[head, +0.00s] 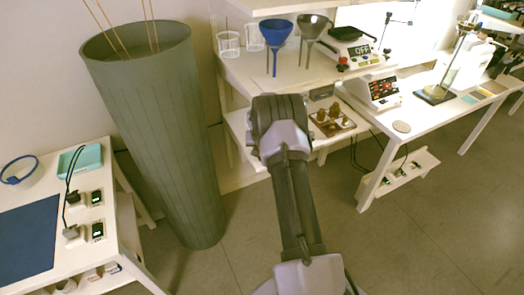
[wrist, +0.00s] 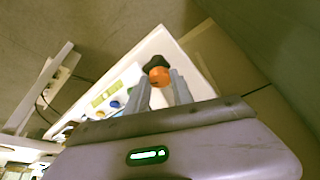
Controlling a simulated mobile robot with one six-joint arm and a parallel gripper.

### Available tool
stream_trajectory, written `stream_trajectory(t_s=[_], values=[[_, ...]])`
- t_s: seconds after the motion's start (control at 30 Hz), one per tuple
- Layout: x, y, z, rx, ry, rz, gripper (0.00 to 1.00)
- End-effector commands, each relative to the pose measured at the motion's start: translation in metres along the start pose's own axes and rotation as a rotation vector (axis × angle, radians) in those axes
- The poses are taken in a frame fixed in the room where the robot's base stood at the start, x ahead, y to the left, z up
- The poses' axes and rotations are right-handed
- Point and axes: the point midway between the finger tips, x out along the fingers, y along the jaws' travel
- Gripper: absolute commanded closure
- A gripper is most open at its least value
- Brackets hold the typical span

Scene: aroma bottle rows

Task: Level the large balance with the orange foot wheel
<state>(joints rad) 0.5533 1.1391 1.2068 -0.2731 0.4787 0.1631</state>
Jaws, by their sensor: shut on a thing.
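The large balance (head: 346,54) stands on the upper white table in the head view, with a dark pan and a display reading OFF. I cannot tell whether this piece is joined to the balance.
Blue (head: 275,33) and grey (head: 313,25) funnels stand left of the balance. A wooden tray (head: 345,126) with brass weights lies below. A tall green bin (head: 155,130) stands left of my arm.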

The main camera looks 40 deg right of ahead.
Motion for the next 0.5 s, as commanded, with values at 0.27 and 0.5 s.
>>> stream_trajectory(t_s=[0.27, 0.5], values=[[0.0005, -0.0005, 0.0003, 0.041, 0.001, 0.016, 1.00], [0.0004, -0.0005, 0.0002, 0.041, 0.001, 0.016, 0.50]])
